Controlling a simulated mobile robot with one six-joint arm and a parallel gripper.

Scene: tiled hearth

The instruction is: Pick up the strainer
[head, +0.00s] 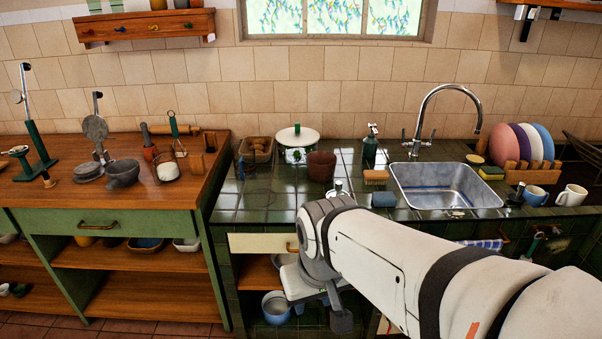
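I cannot pick out a strainer with certainty. A small dark grey bowl-like piece (123,173) stands on the wooden counter at the left, but I cannot tell if it is a strainer. My arm reaches in from the lower right, and my gripper (336,311) hangs at its end in front of the lower cabinet, below the tiled counter. My arm hides part of the gripper and the cabinet front. I cannot see whether the fingers are apart, or anything held between them.
The green tiled counter (262,205) has free room at its front left. A metal sink (447,187) with a tall tap is at the right, near a plate rack (530,173) and mugs. A white pot (296,143) stands at the back.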

